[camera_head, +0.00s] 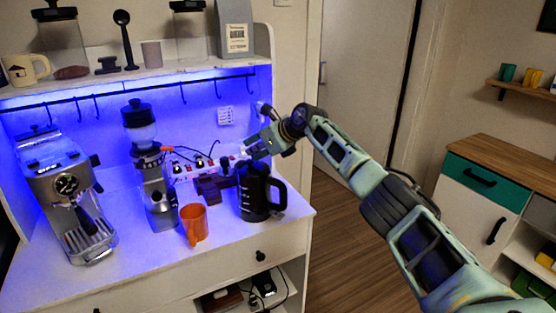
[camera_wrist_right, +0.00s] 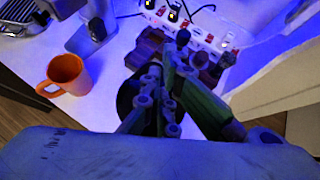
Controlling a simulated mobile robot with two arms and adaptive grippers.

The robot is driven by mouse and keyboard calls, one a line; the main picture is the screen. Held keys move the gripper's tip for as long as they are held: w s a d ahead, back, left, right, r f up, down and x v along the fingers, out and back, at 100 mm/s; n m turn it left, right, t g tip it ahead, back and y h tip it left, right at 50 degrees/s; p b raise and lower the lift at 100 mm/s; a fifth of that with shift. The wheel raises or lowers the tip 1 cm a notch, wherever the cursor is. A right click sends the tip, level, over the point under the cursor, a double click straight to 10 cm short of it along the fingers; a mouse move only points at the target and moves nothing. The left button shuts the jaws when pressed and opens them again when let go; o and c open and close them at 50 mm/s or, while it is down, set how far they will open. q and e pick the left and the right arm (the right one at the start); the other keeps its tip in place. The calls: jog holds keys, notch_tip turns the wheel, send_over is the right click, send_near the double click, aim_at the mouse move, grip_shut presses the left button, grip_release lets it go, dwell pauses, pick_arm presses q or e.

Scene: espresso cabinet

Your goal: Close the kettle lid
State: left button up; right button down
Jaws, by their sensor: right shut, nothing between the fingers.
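The black kettle (camera_head: 259,196) stands upright at the right end of the white counter, its handle to the right. My right gripper (camera_head: 250,147) is shut and empty, just above the kettle's top. In the right wrist view the shut fingers (camera_wrist_right: 172,70) cover most of the kettle (camera_wrist_right: 128,98), with only a dark part of it showing. Whether the lid is open or down, and whether the fingers touch it, I cannot tell. My left gripper is in neither view.
An orange mug (camera_head: 194,222) stands left of the kettle. Behind it are a dark brown block (camera_head: 209,188) and a white power strip (camera_head: 183,170). A coffee grinder (camera_head: 154,185) and an espresso machine (camera_head: 68,190) stand further left. A shelf (camera_head: 130,78) hangs above.

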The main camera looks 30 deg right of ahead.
jog(key=shift+w+a+f+b, duration=0.2)
jog(key=shift+w+f+b, duration=0.05)
jog(key=shift+f+b, duration=0.1)
jog(key=shift+a+f, duration=0.15)
jog(key=shift+f, duration=0.2)
jog(key=shift+w+a+f, duration=0.2)
jog(key=shift+w, duration=0.1)
jog(key=shift+r, duration=0.1)
